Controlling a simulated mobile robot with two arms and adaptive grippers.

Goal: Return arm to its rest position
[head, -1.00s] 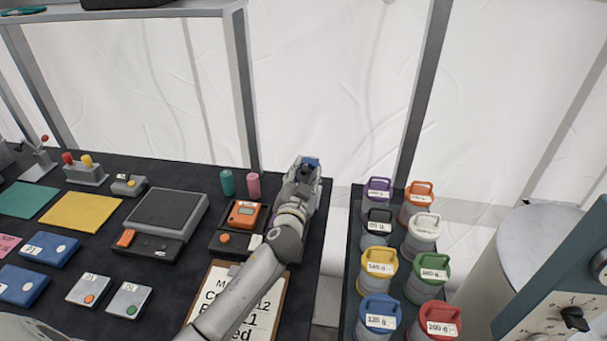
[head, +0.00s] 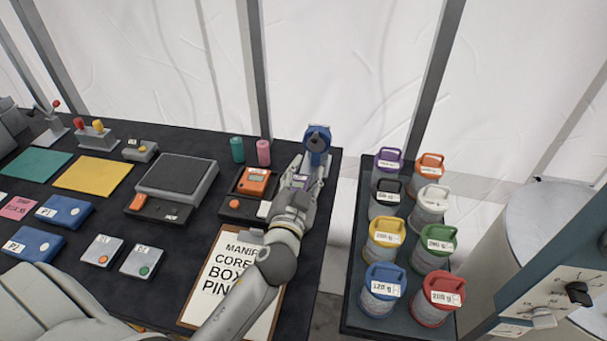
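My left arm comes in from the bottom of the head view and reaches over the clipboard to the back right corner of the dark table (head: 215,282). My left gripper (head: 311,165) is above that corner, right of the orange meter. A blue thing with a dark round top (head: 317,138) shows just beyond its fingertips. I cannot tell whether the fingers touch or hold it, or whether they are open or shut. My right gripper is not in view.
A clipboard (head: 219,282) lies partly under my arm. The orange meter (head: 257,181), a scale (head: 178,178) and several switch boxes stand left. A rack (head: 350,314) of lidded weights stands right, across a gap. A control panel (head: 553,290) is at the far right.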

